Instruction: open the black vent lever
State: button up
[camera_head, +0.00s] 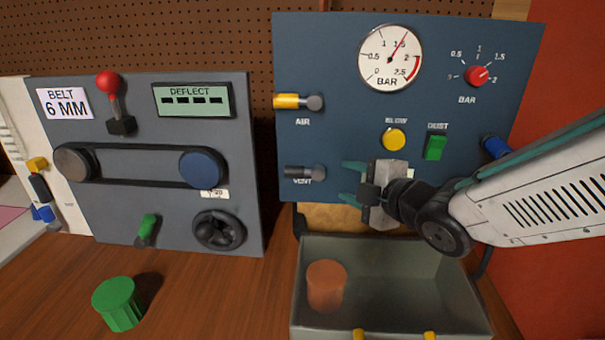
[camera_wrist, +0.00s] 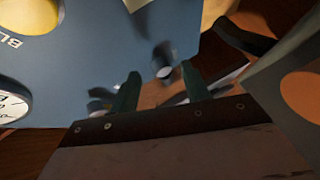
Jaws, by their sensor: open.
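The black vent lever (camera_head: 298,172) is on the lower left of the blue panel, above the VENT label. Its handle points left, level, from a grey pivot at its right end. My gripper (camera_head: 347,181) is open and empty, with its green fingers pointing left, to the right of the lever and apart from it in the head view. In the wrist view, the lever's pivot (camera_wrist: 163,68) shows just past the gap between my open fingertips (camera_wrist: 160,78). The handle is dark and partly lost in shadow there, so contact is unclear.
A yellow air lever (camera_head: 287,101) sits above the vent lever. A yellow blow button (camera_head: 393,138) and a green dust button (camera_head: 435,147) are close above my gripper. A grey bin (camera_head: 450,275) holding an orange cylinder (camera_head: 326,285) stands below. A grey belt panel (camera_head: 180,115) is at left.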

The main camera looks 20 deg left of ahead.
aim_at(300, 174)
jog(key=a+n, duration=0.1)
jog(key=a, duration=0.2)
jog(key=w+a+n+g+y, duration=0.1)
jog(key=a, duration=0.3)
jog(key=a+f+y, duration=0.1)
jog(key=a, duration=0.3)
jog(key=shift+w+a+n, duration=0.1)
jog(key=shift+w+n, duration=0.2)
jog(key=shift+n, duration=0.1)
grip_shut()
